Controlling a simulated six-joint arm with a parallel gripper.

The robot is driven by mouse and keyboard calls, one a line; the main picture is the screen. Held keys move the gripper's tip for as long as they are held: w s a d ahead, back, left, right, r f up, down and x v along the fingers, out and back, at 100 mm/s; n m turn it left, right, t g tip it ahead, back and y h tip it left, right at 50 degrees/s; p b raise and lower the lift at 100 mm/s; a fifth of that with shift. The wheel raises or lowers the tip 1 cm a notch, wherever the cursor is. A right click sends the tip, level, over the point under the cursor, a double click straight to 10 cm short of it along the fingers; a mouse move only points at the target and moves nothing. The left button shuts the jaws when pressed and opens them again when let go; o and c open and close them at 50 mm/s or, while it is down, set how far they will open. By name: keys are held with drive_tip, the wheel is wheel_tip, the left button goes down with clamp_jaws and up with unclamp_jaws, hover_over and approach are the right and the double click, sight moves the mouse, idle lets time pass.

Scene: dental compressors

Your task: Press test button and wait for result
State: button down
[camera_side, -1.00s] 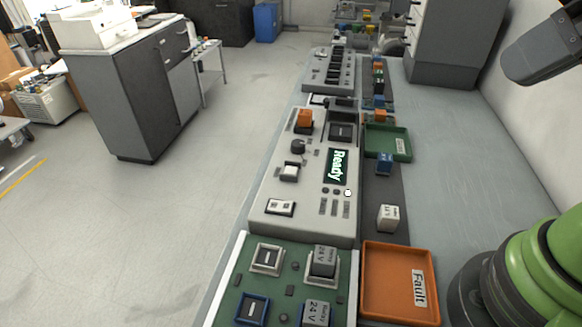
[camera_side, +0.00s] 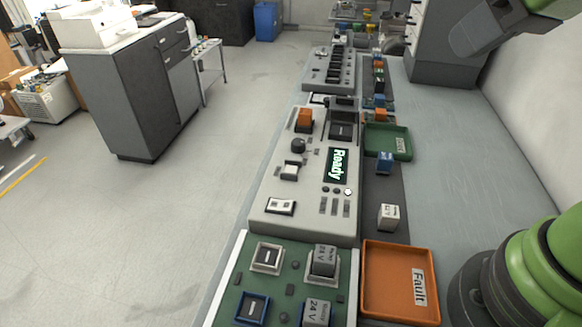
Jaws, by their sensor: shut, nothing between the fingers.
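The grey test station (camera_side: 262,192) stands on the bench in the middle of the picture. Its dark display (camera_side: 336,165) reads "Ready". Its top carries a white rocker-like button (camera_side: 289,171), a black knob (camera_side: 298,146), a white piece in a dark frame (camera_side: 280,207) and an orange block (camera_side: 305,117). Small round lamps or buttons sit beside the display; one (camera_side: 348,192) is white. I cannot tell which control is the test button. My gripper (camera_side: 462,42), grey, is at the upper right, shut and empty, well apart from the station. Its fingertips are hard to make out.
An orange "Fault" tray (camera_side: 370,280) and a green tray (camera_side: 372,151) lie right of the station. A white block (camera_side: 389,217) and a blue block (camera_side: 384,162) stand between them. A green board (camera_side: 233,287) with relays is at the front.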

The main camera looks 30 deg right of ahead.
drive_tip(key=w+a+f+n, duration=0.1)
drive_tip(key=w+f+n, duration=0.3)
drive_tip(key=w, duration=0.5)
drive_tip(key=n+y, duration=0.3)
drive_tip(key=n, duration=0.9)
hover_over(290, 171)
wheel_tip(290, 171, down, 11)
drive_tip(key=shift+f+t, duration=0.1)
drive_tip(key=shift+t, duration=0.2)
drive_tip(key=shift+s+f, duration=0.1)
drive_tip(key=shift+f, duration=4.3)
drive_tip(key=shift+f, duration=0.4)
